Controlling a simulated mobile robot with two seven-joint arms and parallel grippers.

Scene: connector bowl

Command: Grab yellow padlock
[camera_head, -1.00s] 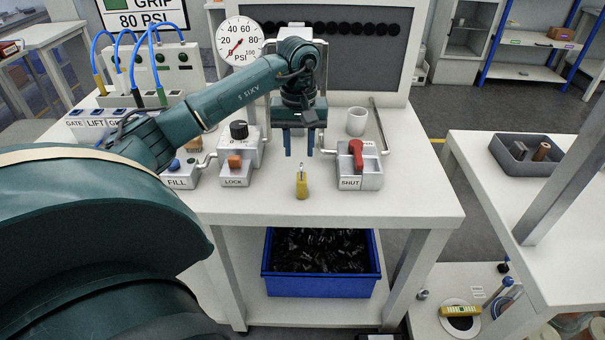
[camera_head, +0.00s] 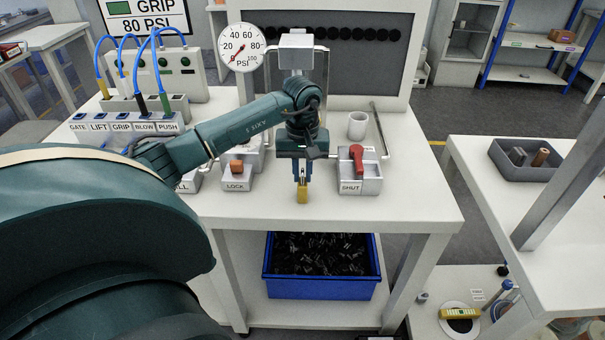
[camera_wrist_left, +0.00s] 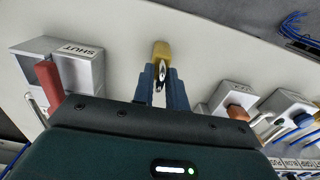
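The yellow padlock (camera_head: 302,196) is near the front edge of the white table, in front of my left gripper (camera_head: 302,180). In the left wrist view the padlock (camera_wrist_left: 162,50) has a yellow body and a silver shackle. The blue fingertips of my left gripper (camera_wrist_left: 162,76) are close together, one on each side of the shackle, and look shut on it. Whether the padlock touches the table is hard to tell. My right gripper is not in view.
The SHUT box with a red lever (camera_head: 358,180) stands right of the padlock, the LOCK box (camera_head: 237,180) left of it. A white cup (camera_head: 357,125) is farther back. A blue bin (camera_head: 320,289) of dark parts sits on the lower shelf.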

